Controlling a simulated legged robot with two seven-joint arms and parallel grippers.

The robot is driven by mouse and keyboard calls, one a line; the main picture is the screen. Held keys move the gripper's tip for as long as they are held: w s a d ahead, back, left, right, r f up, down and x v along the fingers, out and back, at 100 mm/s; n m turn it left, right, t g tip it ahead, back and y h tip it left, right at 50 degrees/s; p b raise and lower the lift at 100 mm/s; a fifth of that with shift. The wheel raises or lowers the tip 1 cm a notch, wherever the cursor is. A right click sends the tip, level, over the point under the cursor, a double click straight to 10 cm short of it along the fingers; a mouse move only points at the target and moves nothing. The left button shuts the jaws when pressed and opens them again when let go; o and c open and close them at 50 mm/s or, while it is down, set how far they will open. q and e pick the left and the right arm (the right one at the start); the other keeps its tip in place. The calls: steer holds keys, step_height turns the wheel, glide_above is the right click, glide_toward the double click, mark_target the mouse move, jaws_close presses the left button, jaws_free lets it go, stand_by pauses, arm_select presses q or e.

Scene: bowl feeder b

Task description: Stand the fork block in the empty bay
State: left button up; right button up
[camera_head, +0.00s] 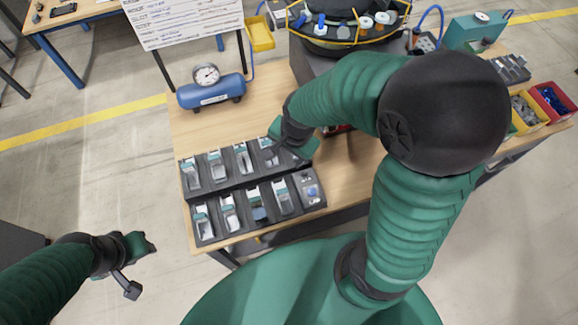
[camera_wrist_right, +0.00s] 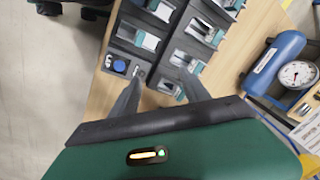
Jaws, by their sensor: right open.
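A dark two-row rack (camera_head: 233,191) of bays stands on the wooden table. Its bays have white labels and teal parts, and several hold pale grey pieces. I cannot tell which piece is the fork block. One front-row bay (camera_head: 258,205) looks darker than its neighbours; I cannot tell if it is empty. My right gripper (camera_head: 278,149) is over the right end of the back row and partly hides it. In the wrist view its open fingers (camera_wrist_right: 160,84) point at an end bay, with nothing clearly held between them. My left gripper (camera_head: 138,267) hangs at lower left, away from the table.
A panel with a blue button (camera_head: 312,191) ends the front row. A blue tank with a gauge (camera_head: 211,89) stands behind the rack. A bowl feeder (camera_head: 345,30) is at the back. Yellow (camera_head: 528,110) and red (camera_head: 553,100) bins are at right. Table left of the tank is clear.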

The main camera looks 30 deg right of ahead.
steer(key=s+a+n, duration=0.1)
steer(key=n, duration=0.3)
steer(key=s+a+n, duration=0.1)
steer(key=s+n, duration=0.1)
steer(key=n, duration=0.2)
steer(key=s+a+n, duration=0.1)
steer(key=n, duration=0.3)
steer(key=shift+s+a+n, duration=0.1)
steer(key=shift+s+n, duration=0.1)
steer(key=shift+n, duration=0.2)
steer(key=shift+d, duration=0.2)
